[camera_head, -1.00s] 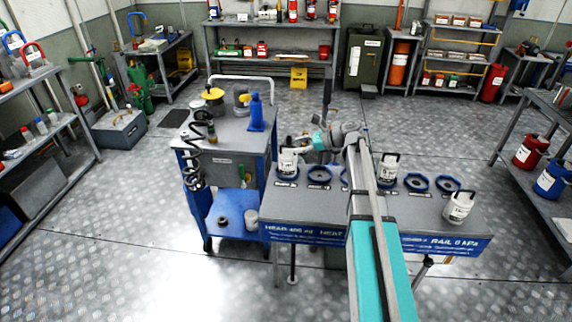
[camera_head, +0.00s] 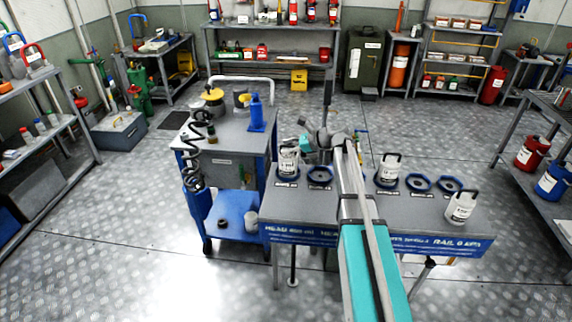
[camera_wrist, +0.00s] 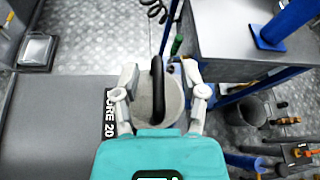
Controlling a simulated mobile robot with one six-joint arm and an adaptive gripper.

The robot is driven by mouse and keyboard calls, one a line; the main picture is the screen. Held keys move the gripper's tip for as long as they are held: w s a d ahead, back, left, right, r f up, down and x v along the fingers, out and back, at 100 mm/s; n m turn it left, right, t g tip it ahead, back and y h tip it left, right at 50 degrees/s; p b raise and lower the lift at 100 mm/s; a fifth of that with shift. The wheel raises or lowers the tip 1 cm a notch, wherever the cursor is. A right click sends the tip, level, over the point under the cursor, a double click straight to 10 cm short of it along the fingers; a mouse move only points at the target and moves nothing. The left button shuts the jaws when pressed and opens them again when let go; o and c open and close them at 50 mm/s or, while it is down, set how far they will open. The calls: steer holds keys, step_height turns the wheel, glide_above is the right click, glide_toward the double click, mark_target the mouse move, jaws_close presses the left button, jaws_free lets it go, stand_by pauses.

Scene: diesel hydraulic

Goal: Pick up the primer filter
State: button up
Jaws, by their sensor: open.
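A white canister (camera_head: 289,161) with a black carry handle and a printed label stands upright at the left end of the blue-edged bench (camera_head: 300,207); its label is too small to read, so I cannot tell if it is the primer filter. My gripper (camera_head: 304,146) is just to the right of and behind its top. In the wrist view my gripper (camera_wrist: 160,78) is open, with one finger on each side of a pale canister (camera_wrist: 145,105) and its black handle (camera_wrist: 157,85). I cannot tell whether the fingers touch it. The gripper's teal body hides its lower part.
Two similar canisters, one (camera_head: 389,170) right of my arm and one (camera_head: 461,207) at the bench's right end, stand near empty blue ring holders (camera_head: 418,183). The floor beyond is open.

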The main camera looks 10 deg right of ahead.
jaws_close()
steer(key=shift+r, duration=0.15)
stand_by(0.4)
step_height(320, 180, up, 3)
steer(key=p, duration=0.3)
steer(key=shift+f, duration=0.2)
steer(key=s+d+r+p, duration=0.9)
steer(key=s+r+p, duration=0.1)
steer(key=shift+s+d, duration=0.2)
stand_by(0.5)
